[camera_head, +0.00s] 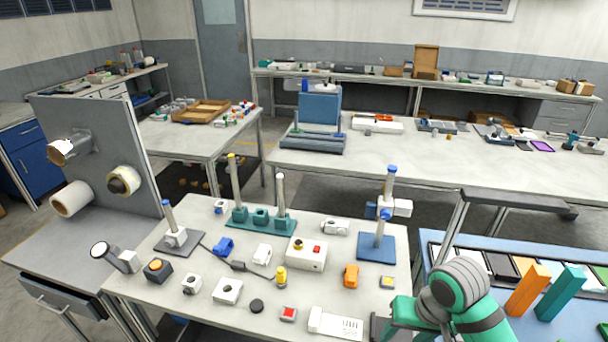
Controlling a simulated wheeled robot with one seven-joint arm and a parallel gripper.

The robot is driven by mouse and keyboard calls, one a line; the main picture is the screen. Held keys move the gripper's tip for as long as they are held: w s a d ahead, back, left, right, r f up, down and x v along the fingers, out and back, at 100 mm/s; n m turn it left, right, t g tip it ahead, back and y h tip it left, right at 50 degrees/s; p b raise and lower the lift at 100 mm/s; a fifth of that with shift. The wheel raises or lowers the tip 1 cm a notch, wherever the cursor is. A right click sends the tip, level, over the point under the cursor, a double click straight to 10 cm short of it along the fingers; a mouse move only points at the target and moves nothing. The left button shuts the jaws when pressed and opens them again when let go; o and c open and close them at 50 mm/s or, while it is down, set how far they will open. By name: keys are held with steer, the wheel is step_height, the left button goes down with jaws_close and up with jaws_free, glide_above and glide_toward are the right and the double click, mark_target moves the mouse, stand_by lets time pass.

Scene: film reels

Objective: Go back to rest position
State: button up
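My arm shows at the bottom right as a rounded green and dark grey joint (460,288). A green part reaches left from it over the right front corner of the near workbench (215,305). I cannot make out two fingertips, so whether my gripper is open, shut or holding something does not show. The rest of the arm is cut off by the lower picture edge. On the left, a grey upright panel (105,140) carries several rolls on pegs, among them a cream roll (72,198) and a dark-cored roll (124,180).
The near workbench holds a teal stand with posts (262,217), a blue-based stand (377,248), an orange piece (351,276) and a white box (306,254). Right of my arm, an orange block (527,290) and a teal block (560,293) stand on a blue surface. Other benches line the back.

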steer(key=w+a+r+m+t+y, duration=0.15)
steer(key=w+a+t, duration=0.3)
steer(key=a, duration=0.55)
steer(key=w+a+r+t+y, duration=0.1)
steer(key=w+a+t+y, duration=0.3)
steer(key=a, duration=0.6)
steer(key=w+a+r+m+t+y, duration=0.15)
steer(key=w+a+t, duration=0.3)
steer(key=a, duration=0.45)
steer(key=s+f+m+h, duration=0.1)
steer(key=s+f+h, duration=0.3)
steer(key=s+f, duration=0.45)
steer(key=s+f+m+h, duration=0.2)
steer(key=s+f+h, duration=0.25)
steer(key=s, duration=0.75)
steer(key=s+d+n, duration=0.3)
steer(key=s+n, duration=0.1)
steer(key=s, duration=0.5)
steer(key=s+d+n, duration=0.3)
steer(key=s+n, duration=0.1)
steer(key=s, duration=0.6)
steer(key=shift+s+d+r+t, duration=0.2)
steer(key=shift+r+t, duration=0.1)
